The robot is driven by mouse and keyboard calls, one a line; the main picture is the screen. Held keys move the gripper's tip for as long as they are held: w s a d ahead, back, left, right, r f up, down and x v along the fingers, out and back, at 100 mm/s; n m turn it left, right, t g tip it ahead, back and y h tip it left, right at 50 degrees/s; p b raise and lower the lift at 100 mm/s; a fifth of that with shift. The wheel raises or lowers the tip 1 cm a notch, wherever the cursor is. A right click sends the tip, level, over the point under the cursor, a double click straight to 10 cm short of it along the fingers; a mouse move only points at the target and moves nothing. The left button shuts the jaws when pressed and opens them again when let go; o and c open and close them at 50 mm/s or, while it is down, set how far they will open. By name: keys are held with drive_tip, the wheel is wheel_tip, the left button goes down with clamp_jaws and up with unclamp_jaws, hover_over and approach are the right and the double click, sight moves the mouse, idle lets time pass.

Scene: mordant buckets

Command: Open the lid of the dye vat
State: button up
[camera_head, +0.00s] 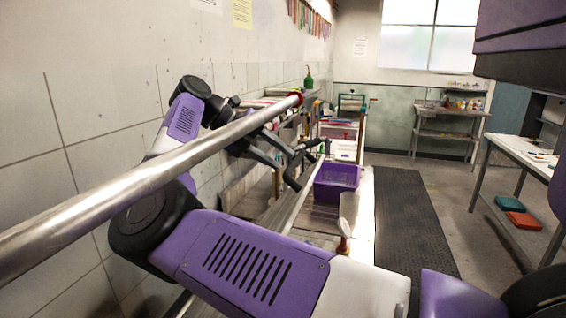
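No dye vat or lid can be made out for certain. My arm reaches from the lower middle up beside the left wall, and its links hide much of the area below. My gripper (307,167) is at the middle of the picture, its dark fingers spread apart with nothing seen between them. It is close in the picture to an open purple tub (338,183), on the tub's left side. I cannot tell whether they touch.
A thick metal bar (150,176) with a red end crosses the left foreground. Shelving with coloured items stands along the left wall. A dark floor mat (405,215) lies in the clear aisle. A table (522,152) is at right, a bench (448,112) at the back.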

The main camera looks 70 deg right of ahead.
drive_tip(key=v, duration=0.5)
drive_tip(key=shift+w+a+r+b, duration=0.1)
drive_tip(key=shift+w+a+b, duration=0.05)
drive_tip(key=shift+w+b, duration=0.15)
